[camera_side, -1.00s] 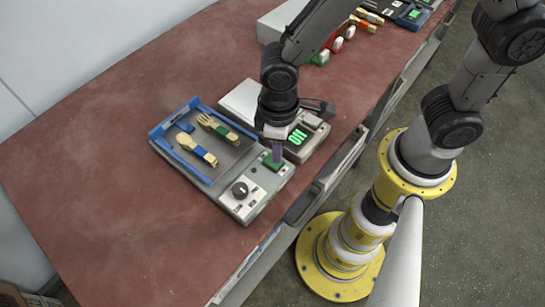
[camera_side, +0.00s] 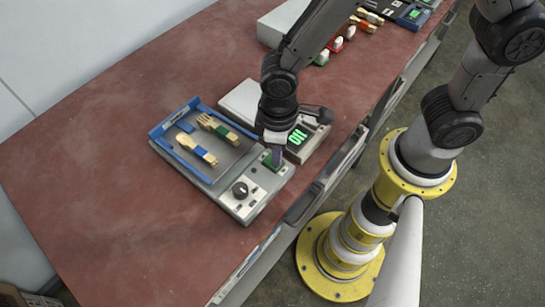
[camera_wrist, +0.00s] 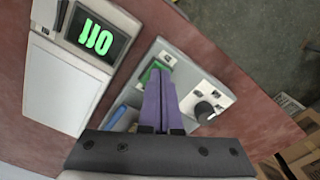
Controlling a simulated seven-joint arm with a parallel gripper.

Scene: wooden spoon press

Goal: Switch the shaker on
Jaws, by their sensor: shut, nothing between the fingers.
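The shaker (camera_side: 217,195) is a grey box with a blue-edged tray on top, a dark knob (camera_side: 240,190) and a green button (camera_side: 267,158). The wrist view shows its grey panel (camera_wrist: 178,58), the knob (camera_wrist: 204,110) and part of the green button (camera_wrist: 148,74). My gripper (camera_side: 277,160) is shut and empty, with its tips at the green button. In the wrist view its purple fingers (camera_wrist: 160,82) lie together and partly cover the button. I cannot tell whether the tips touch or press it.
A wooden spoon (camera_side: 197,150) and fork (camera_side: 216,128) lie in the shaker's tray. A white device (camera_side: 240,98) beside it has a green-lettered display (camera_wrist: 96,38), apparently an upside-down OFF in the wrist view. More utensils stand at the back. The table's left part is clear.

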